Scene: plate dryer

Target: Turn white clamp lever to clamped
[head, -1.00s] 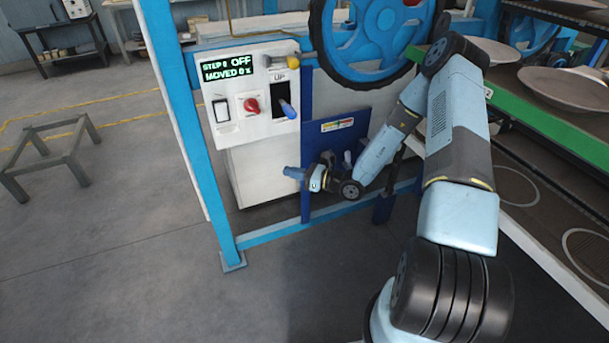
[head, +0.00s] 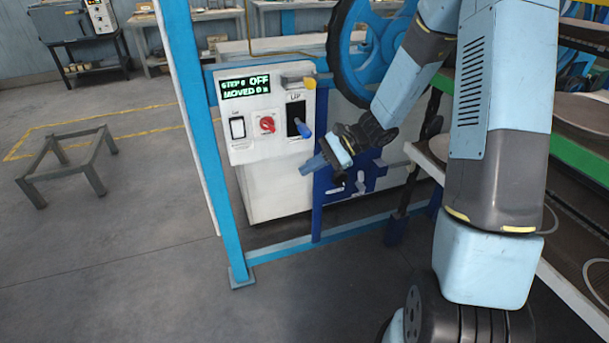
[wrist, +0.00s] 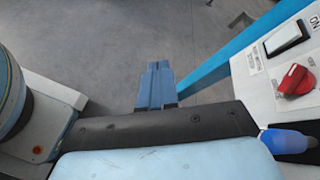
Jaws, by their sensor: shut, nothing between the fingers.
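I cannot clearly pick out the white clamp lever. Small pale fittings (head: 361,187) show on the blue panel (head: 345,198), partly behind my wrist, but I cannot tell whether one is the lever. My gripper (head: 309,165) is shut and empty, in front of the panel's upper left part and just below the blue-handled lever of the control box (head: 262,155). In the wrist view, my closed blue fingers (wrist: 155,88) stand over bare floor, with the box at the right.
The box carries a black-and-white switch (head: 238,128), a red knob (head: 267,124) and a blue-handled lever (head: 303,130) in a slot marked UP. A blue frame post (head: 212,160) stands left. Racks with plates (head: 578,115) stand right.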

